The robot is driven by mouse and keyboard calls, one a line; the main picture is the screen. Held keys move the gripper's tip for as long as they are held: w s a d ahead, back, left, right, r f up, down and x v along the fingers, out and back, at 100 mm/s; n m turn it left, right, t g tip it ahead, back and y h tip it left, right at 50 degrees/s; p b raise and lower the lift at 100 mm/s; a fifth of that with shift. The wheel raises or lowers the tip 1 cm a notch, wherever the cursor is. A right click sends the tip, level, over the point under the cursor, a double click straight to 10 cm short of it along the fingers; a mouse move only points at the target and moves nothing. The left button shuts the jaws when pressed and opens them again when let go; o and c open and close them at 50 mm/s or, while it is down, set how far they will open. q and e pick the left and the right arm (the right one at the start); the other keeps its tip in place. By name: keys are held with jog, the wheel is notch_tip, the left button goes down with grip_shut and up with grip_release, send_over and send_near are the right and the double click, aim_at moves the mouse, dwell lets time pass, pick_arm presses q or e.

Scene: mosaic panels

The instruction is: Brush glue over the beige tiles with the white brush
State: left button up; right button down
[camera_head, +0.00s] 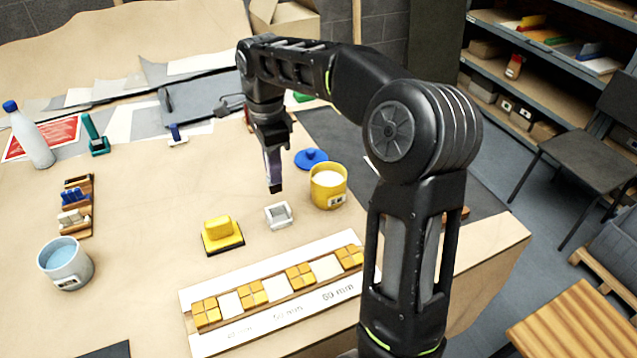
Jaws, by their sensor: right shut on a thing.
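My right gripper (271,140) is shut on a slim pale, greyish handle with a dark lower end, which looks like the brush (274,172). It hangs upright above the table, tip down, behind a small white holder (279,215) and left of a yellow pot (328,187) with white contents, likely glue. A long white panel (250,328) lies at the front. On it, groups of yellow-orange tiles (206,312) alternate with pale squares (229,303); I cannot tell whether these are the beige tiles. The panel's right end is behind my arm. My left gripper is out of view.
A blue lid (311,158) lies behind the pot. A yellow sponge-like block (221,235) sits left of the holder. A cup of bluish liquid (65,263), a wooden rack (89,205) and a white bottle (29,136) stand at left. The table between cup and yellow block is clear.

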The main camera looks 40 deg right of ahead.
jog(key=shift+s+d+f, duration=0.1)
jog(key=shift+d+f, duration=0.05)
jog(key=shift+d, duration=0.05)
jog(key=s+d+r+h+b, duration=0.1)
jog(key=d+h, duration=0.1)
jog(key=d, duration=0.3)
jog(key=s+d+r+h, duration=0.1)
jog(key=s+d+h, duration=0.1)
jog(key=d, duration=0.4)
jog(key=shift+d+r+t+b, duration=0.2)
jog(key=shift+r+t+b, duration=0.2)
jog(key=shift+f, duration=0.1)
jog(key=shift+f+b, duration=1.9)
jog(key=shift+f, duration=1.05)
jog(key=shift+a+f+b, duration=0.1)
jog(key=shift+f+b, duration=0.55)
jog(key=shift+b, duration=0.2)
